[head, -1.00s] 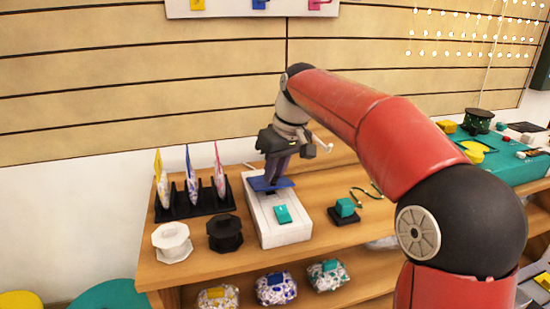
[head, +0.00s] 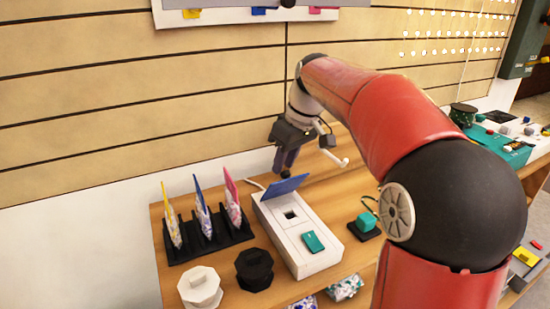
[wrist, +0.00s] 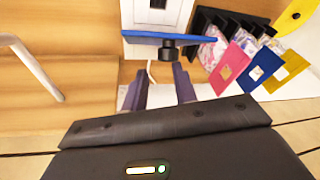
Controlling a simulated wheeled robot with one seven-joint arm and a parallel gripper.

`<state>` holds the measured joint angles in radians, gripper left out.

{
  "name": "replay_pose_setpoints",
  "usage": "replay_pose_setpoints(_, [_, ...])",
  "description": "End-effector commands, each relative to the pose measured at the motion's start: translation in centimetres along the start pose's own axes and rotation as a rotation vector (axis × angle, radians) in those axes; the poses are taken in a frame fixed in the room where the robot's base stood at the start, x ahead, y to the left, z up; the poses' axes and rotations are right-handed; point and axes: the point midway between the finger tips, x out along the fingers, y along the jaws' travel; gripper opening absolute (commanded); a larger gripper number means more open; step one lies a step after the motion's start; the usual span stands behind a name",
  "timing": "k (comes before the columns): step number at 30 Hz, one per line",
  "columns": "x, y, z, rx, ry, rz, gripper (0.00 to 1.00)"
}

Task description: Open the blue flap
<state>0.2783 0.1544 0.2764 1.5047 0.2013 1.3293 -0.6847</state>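The blue flap (head: 286,186) is on the far part of a white box (head: 305,258) on the wooden shelf. It stands raised and tilted, and a dark square opening shows in front of it. In the wrist view the flap (wrist: 190,37) is seen nearly edge-on, with a black knob (wrist: 167,53) on its side facing me. My gripper (head: 286,168) is behind the flap, close to the knob. In the wrist view its two fingers stand apart, so my gripper (wrist: 160,72) is open. Whether a finger touches the knob I cannot tell.
A teal flap (head: 313,242) lies on the near part of the box. A black rack (head: 207,243) with several packets stands left. White (head: 200,287) and black (head: 254,270) octagonal containers are nearer. A teal block (head: 366,222) on a black base stands right.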

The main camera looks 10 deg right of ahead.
Motion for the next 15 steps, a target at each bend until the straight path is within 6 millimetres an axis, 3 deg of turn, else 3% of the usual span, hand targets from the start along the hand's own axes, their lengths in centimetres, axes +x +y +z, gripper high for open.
replay_pose_setpoints(3, [0.1, -0.2, -0.1, -0.003, -0.001, -0.003, 0.42])
replay_pose_setpoints(11, [-0.1, -0.3, -0.1, -0.004, 0.0, -0.004, 0.42])
replay_pose_setpoints(15, [-1.5, -0.2, -0.2, -0.003, 0.002, -0.002, 0.42])
